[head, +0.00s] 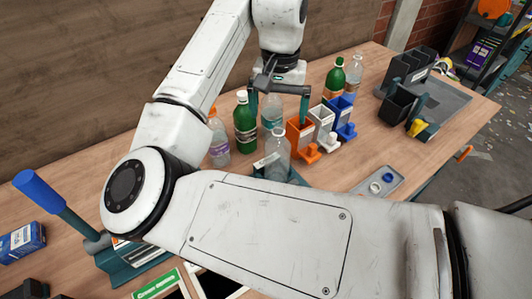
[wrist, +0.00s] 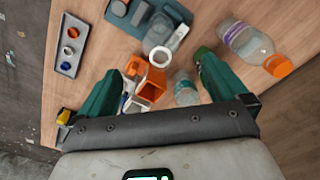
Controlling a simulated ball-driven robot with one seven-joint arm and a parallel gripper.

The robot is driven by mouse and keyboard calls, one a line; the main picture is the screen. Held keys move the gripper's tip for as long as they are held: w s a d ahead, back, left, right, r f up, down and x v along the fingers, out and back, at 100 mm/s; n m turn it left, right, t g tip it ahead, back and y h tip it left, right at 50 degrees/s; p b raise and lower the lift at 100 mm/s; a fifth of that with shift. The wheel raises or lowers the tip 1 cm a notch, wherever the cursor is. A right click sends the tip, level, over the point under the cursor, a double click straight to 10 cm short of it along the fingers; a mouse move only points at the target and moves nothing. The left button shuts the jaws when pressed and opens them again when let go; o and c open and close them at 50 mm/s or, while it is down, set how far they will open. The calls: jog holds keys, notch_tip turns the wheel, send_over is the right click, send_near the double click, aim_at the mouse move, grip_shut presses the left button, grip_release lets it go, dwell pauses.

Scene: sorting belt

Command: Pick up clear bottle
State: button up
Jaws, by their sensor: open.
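My gripper (head: 279,108) is open and empty, pointing down above the row of bottles. A clear bottle with a pale label (head: 272,112) stands below and between the fingers; in the wrist view it shows (wrist: 185,88) between the open fingers, nearer the right one. Another clear bottle (head: 278,150) stands in front at a teal fixture, partly hidden by my arm. A clear bottle with an orange cap and purple label (head: 219,144) stands at the left. One more clear bottle (head: 354,73) stands at the back right. I cannot tell which clear bottle is meant.
A green bottle (head: 245,128) stands just left of the labelled clear bottle, and another (head: 335,80) stands further back. Orange (head: 300,138), white (head: 322,122) and blue (head: 342,112) bins stand close at the right. A grey tray (head: 379,184) lies right of them.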

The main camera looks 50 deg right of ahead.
aim_at(278, 136)
jog(key=shift+w+f, duration=0.15)
jog(key=shift+w, duration=0.1)
notch_tip(278, 136, down, 4)
jog(key=shift+w+f, duration=0.1)
jog(key=shift+f, duration=0.05)
jog(key=shift+s+d+f+p, duration=0.2)
jog(key=shift+f+p, duration=0.15)
jog(key=shift+f, duration=1.2)
jog(key=shift+s+d+f+p, duration=0.15)
jog(key=shift+f+p, duration=0.2)
jog(key=shift+f, duration=1.15)
jog(key=shift+w, duration=0.1)
